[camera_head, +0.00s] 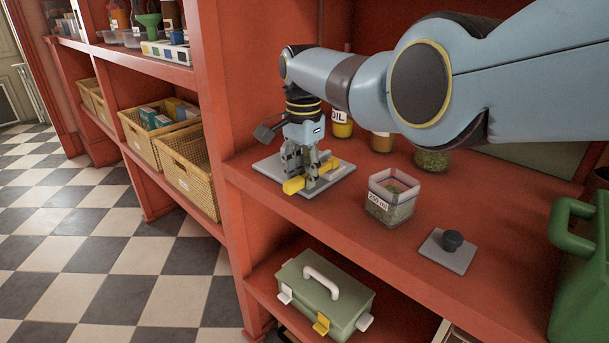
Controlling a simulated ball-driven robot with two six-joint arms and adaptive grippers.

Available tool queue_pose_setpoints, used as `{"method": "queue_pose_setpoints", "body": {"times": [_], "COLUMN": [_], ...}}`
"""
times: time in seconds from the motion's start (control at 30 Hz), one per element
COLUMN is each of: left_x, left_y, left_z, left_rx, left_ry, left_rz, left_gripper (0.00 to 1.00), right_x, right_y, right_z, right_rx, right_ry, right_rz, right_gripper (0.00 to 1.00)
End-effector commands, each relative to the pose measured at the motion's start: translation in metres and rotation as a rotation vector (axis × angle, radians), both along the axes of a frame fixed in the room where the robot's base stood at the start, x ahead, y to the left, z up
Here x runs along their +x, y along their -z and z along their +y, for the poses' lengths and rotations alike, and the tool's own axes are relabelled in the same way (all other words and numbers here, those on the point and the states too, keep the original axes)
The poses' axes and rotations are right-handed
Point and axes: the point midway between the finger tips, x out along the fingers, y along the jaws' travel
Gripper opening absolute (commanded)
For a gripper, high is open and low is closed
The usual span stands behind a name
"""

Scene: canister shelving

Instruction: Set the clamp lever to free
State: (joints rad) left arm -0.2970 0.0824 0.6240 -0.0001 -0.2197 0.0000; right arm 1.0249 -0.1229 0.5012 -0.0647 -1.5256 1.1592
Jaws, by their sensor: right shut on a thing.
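The clamp is on a grey plate (268,169) on the red shelf, left of centre. Its yellow lever (293,186) lies low over the plate, with one end showing at the lower left and another part to the right of the fingers. My right gripper (308,172) points down and is shut on the lever. The fingers and wrist hide the middle of the lever and much of the clamp. No free or locked marking can be read. My left gripper is not in view.
A clear container (392,200) labelled 250 ml stands right of the clamp. Beyond it are a black knob on a plate (449,252) and a green can (582,265). Jars, including an oil bottle (342,124), stand behind. A green toolbox (325,295) sits on the shelf below.

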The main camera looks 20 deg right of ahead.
Motion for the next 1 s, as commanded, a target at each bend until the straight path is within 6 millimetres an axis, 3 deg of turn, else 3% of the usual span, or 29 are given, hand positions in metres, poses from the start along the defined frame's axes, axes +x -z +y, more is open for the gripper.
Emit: {"method": "queue_pose_setpoints", "body": {"times": [0.17, 0.2, 0.33, 0.67, 0.83, 1.0], "left_x": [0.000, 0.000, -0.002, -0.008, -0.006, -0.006], "left_y": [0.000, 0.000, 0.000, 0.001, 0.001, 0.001], "left_z": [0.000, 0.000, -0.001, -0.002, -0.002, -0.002], "left_rx": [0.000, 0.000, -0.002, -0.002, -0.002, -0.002], "left_ry": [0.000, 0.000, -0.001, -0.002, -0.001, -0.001], "left_rz": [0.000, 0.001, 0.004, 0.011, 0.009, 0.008], "left_gripper": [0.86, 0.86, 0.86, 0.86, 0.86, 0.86], "right_x": [0.002, 0.002, 0.002, 0.001, 0.002, 0.002], "right_y": [-0.002, -0.002, -0.001, -0.004, -0.027, -0.068], "right_z": [0.000, 0.000, 0.000, 0.000, 0.000, 0.001], "right_rx": [0.001, 0.002, 0.001, 0.001, 0.002, 0.001], "right_ry": [0.002, 0.002, 0.001, 0.000, 0.000, 0.000], "right_rz": [-0.008, -0.008, -0.006, -0.005, -0.007, -0.008], "right_gripper": [0.00, 0.29, 0.46, 0.47, 0.47, 0.47]}}
